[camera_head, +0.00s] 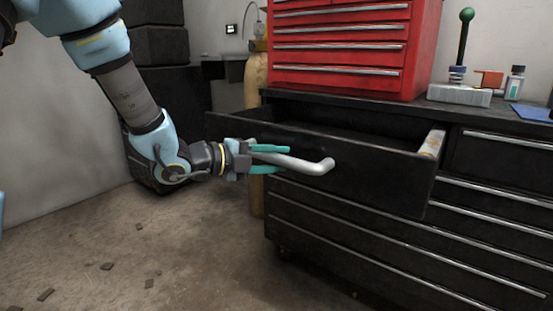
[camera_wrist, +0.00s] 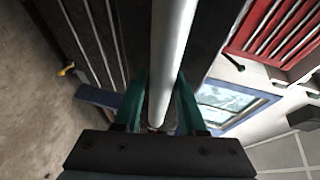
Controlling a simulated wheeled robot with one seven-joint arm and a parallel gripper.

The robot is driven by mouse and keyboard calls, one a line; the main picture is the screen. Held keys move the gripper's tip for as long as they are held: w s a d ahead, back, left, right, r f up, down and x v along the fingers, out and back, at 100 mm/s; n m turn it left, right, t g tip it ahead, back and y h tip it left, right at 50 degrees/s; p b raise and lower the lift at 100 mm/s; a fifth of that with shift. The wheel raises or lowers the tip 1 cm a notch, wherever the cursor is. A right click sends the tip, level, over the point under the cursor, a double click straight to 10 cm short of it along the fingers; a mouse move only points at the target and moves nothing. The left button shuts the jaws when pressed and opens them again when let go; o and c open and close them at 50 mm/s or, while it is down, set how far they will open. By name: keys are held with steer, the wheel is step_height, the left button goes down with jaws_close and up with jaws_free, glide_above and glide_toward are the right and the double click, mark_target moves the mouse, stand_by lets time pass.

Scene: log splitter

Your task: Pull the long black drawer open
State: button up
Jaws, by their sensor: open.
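The long black drawer (camera_head: 370,180) is the top left drawer of a black cabinet and stands pulled out, with its dark inside showing from above. Its silver bar handle (camera_head: 305,164) runs along the front. My gripper (camera_head: 268,160) is at the left part of the handle, its two teal fingers open, one above and one below the bar. In the wrist view the handle (camera_wrist: 172,60) passes between the two fingers (camera_wrist: 160,115), with a small gap visible on the right side. Whether a finger touches the bar I cannot tell.
A red tool chest (camera_head: 340,50) stands on the cabinet top. A green-handled tool (camera_head: 465,40) and small items stand to its right. More black drawers (camera_head: 340,235) lie below. A tan gas cylinder (camera_head: 256,85) stands behind my gripper. The floor at left is mostly clear, with scattered chips.

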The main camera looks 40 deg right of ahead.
steer(key=o, duration=0.3)
steer(key=p+v, duration=0.1)
steer(key=v, duration=0.9)
steer(key=shift+a, duration=0.35)
steer(key=shift+w, duration=0.1)
